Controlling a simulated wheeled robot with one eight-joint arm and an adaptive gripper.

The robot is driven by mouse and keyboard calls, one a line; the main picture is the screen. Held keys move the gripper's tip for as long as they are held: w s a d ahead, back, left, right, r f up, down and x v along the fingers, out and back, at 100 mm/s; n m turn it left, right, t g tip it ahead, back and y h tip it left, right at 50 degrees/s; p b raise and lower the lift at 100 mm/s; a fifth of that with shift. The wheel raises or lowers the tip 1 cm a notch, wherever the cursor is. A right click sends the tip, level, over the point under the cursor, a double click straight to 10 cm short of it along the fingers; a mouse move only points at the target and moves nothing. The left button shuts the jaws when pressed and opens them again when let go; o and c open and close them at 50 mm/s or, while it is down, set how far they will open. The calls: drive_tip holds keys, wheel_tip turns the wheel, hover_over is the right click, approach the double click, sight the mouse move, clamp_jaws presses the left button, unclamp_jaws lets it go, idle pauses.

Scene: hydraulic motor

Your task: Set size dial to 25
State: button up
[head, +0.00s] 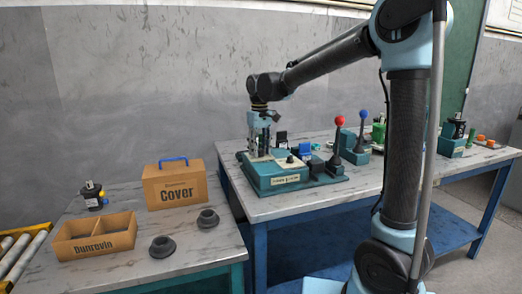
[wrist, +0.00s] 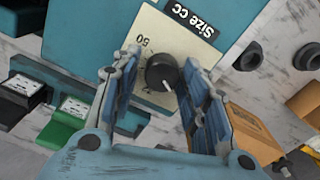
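The size dial is a round black knob (wrist: 162,72) on a cream scale plate (wrist: 152,27) in the wrist view. A black "Size cc" label (wrist: 192,20) sits beside it. The number 50 is readable on the plate; other numbers are hidden or unclear. A small pale mark shows on the knob's lower edge in the picture. My gripper (wrist: 162,58) is open, with one finger on each side of the knob and apparent gaps to it. In the head view my gripper (head: 262,140) points down over the teal machine (head: 325,184); the dial is not discernible there.
Red (head: 339,122) and blue (head: 362,115) ball-topped levers stand right of my gripper. Green (wrist: 66,124) and black (wrist: 20,98) blocks lie left in the wrist view. A cardboard "Cover" box (head: 176,187) and an open bin (head: 95,237) stand on the left table.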

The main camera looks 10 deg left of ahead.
drive_tip(key=c, duration=0.6)
drive_tip(key=shift+o, duration=0.2)
drive_tip(key=shift+m, duration=0.3)
drive_tip(key=o, duration=1.1)
drive_tip(key=shift+w+d, duration=0.1)
drive_tip(key=shift+r, duration=0.2)
wheel_tip(320, 180, up, 12)
drive_tip(key=shift+f, duration=0.25)
